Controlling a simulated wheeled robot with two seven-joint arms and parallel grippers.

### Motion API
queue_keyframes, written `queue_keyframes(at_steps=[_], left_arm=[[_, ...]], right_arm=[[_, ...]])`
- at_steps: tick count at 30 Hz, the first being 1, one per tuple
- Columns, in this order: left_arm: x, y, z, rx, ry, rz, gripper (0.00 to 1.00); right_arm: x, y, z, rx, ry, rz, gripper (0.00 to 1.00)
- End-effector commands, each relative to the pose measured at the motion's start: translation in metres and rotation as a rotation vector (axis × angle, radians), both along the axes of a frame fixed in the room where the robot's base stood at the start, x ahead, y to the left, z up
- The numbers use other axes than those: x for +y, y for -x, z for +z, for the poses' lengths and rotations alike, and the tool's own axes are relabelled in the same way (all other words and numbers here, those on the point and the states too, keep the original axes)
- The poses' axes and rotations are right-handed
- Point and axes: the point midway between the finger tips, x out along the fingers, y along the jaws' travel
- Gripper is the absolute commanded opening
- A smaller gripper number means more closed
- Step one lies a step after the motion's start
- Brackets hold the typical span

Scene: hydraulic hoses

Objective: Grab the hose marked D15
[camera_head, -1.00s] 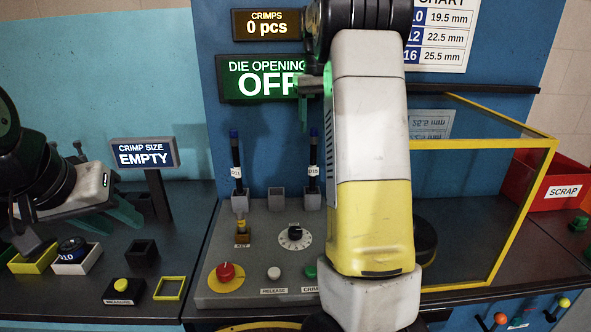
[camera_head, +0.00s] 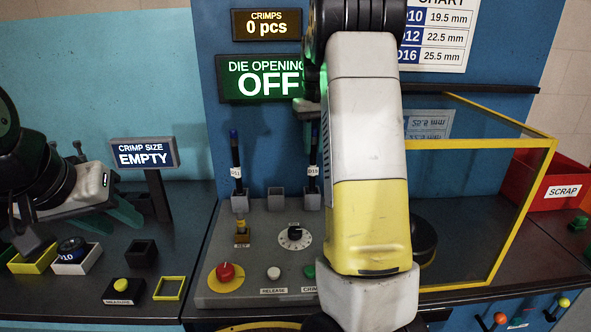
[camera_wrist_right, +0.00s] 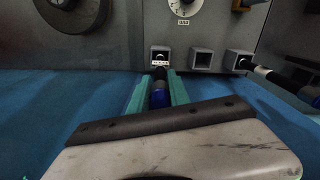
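Two upright black hoses with blue ends stand in grey sockets in the head view. The right one (camera_head: 314,150) has a white label that seems to read D15; the left one's label (camera_head: 236,172) is hard to read. My right gripper (camera_wrist_right: 160,85) has its teal fingers on either side of a blue-ended hose (camera_wrist_right: 160,98), which still stands in its socket. In the head view my arm partly hides this gripper, just above the right hose. A narrow gap seems to remain around the hose. My left gripper (camera_head: 108,218) is open and empty over the left table.
An empty socket (camera_head: 276,198) stands between the hoses. The grey control panel (camera_head: 255,245) carries a dial and buttons. A yellow-framed clear guard (camera_head: 500,230) and a red scrap bin (camera_head: 548,188) are at right. Small trays (camera_head: 77,262) lie at left.

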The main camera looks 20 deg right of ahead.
Motion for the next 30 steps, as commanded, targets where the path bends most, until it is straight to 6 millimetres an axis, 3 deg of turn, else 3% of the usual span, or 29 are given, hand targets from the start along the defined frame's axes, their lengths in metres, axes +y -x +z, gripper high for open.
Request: queue_keyframes(at_steps=[2, 30], left_arm=[[0.0, 0.0, 0.0, 0.0, 0.0, 0.0, 0.36], [0.0, 0.0, 0.0, 0.0, 0.0, 0.0, 0.36]], right_arm=[[-0.0001, 0.0, 0.0002, 0.0, 0.0, 0.0, 0.0], [-0.0001, -0.0001, 0.0008, -0.001, 0.0, 0.0, 0.0]])
